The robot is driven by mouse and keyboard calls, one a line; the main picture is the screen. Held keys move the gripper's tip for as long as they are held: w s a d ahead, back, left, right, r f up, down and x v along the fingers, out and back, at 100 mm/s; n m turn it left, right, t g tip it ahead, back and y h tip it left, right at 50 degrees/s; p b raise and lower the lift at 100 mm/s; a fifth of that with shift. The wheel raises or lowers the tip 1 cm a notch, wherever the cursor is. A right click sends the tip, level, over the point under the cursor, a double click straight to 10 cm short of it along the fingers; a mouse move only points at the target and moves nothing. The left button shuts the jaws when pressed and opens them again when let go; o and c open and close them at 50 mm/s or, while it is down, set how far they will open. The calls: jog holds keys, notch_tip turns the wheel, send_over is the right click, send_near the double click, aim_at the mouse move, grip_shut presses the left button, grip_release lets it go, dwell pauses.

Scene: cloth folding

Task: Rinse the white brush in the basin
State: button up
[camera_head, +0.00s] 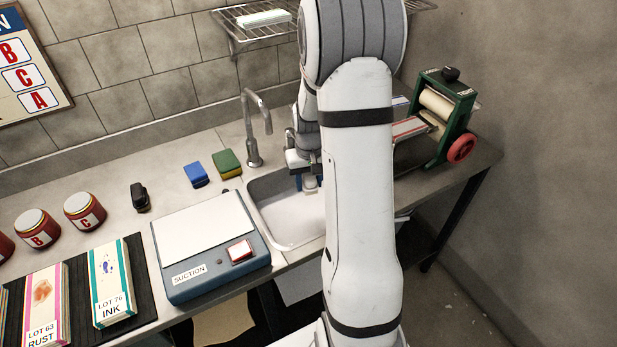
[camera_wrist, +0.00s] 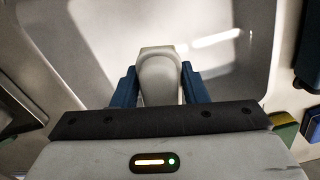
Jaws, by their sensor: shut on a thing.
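My gripper (camera_head: 306,182) reaches down over the basin (camera_head: 283,222), at its far right part. In the wrist view my gripper (camera_wrist: 159,88) has its two blue fingers shut on the white brush (camera_wrist: 159,75), one finger on each side of it. The brush is pale with a rounded end toward me. Its lower part is hidden, so I cannot tell if it touches the basin floor. In the head view my arm hides the right part of the basin. The chrome tap (camera_head: 253,135) stands at the basin's back edge.
A green and yellow sponge (camera_head: 227,164) and a blue block (camera_head: 196,174) lie left of the tap. The suction box (camera_head: 209,245) stands left of the basin. A green roller press (camera_head: 440,120) stands at the right. A wire shelf (camera_head: 262,25) hangs above.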

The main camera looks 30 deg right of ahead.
aim_at(309, 175)
jog(key=shift+f+b, duration=3.15)
jog(key=shift+f, duration=1.4)
jog(key=shift+r, duration=0.1)
jog(key=shift+r+p, duration=3.4)
jog(key=shift+r, duration=1.65)
jog(key=shift+r+p, duration=1.3)
jog(key=shift+r, duration=0.75)
jog(key=shift+f, duration=0.1)
